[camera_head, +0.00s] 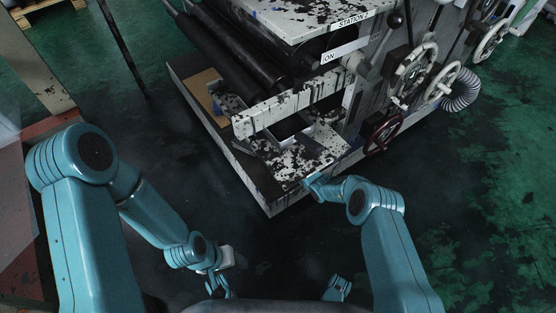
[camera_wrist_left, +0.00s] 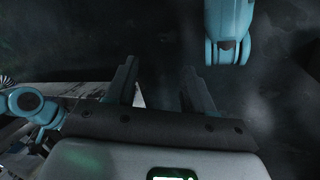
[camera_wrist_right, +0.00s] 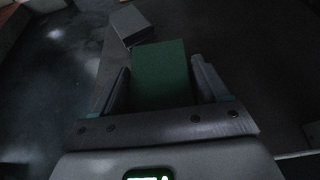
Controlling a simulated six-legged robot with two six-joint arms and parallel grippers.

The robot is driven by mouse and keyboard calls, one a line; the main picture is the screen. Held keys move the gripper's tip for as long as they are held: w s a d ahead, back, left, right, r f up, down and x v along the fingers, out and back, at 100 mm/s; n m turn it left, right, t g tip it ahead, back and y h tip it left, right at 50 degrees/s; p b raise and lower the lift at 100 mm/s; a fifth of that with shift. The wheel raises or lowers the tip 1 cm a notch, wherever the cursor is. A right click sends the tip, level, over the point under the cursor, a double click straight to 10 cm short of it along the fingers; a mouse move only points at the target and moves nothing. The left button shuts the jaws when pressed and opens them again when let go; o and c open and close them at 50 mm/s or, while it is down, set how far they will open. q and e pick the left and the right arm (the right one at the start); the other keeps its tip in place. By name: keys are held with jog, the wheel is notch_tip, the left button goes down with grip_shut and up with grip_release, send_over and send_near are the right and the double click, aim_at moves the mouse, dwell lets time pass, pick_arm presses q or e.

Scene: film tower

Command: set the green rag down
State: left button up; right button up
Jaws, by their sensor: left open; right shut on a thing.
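The green rag (camera_wrist_right: 161,76) shows as a dark green block between the two fingers of my right gripper (camera_wrist_right: 161,88) in the right wrist view. That gripper is shut on it. In the head view my right wrist reaches the near corner of the machine's low, paint-chipped ledge (camera_head: 285,160); the rag cannot be made out there. Whether the rag touches a surface below, I cannot tell. My left gripper (camera_wrist_left: 160,90) is open and empty, over dark floor. In the head view it hangs low near the bottom middle (camera_head: 230,258).
The worn white machine, labelled STATION 2 (camera_head: 350,22), has black rollers (camera_head: 235,50), a chipped crossbar (camera_head: 290,105), handwheels (camera_head: 415,70) and a dark red wheel (camera_head: 383,132). A grey block (camera_wrist_right: 130,23) lies beyond the rag. Green floor (camera_head: 480,200) is clear at right.

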notch_tip(320, 180, down, 4)
jog(key=shift+r+b, duration=0.15)
jog(key=shift+b, duration=0.95)
jog(key=shift+f, duration=0.3)
jog(key=shift+r, duration=0.15)
jog(key=shift+f, duration=0.2)
jog(key=o, duration=1)
jog(key=shift+r, duration=0.1)
pick_arm(q)
jog(key=f, duration=0.1)
jog(key=w+f, duration=0.1)
jog(key=shift+a+f+t, duration=0.1)
jog(key=shift+f+t, duration=0.2)
jog(key=shift+f, duration=0.05)
pick_arm(e)
jog(key=shift+o, duration=0.2)
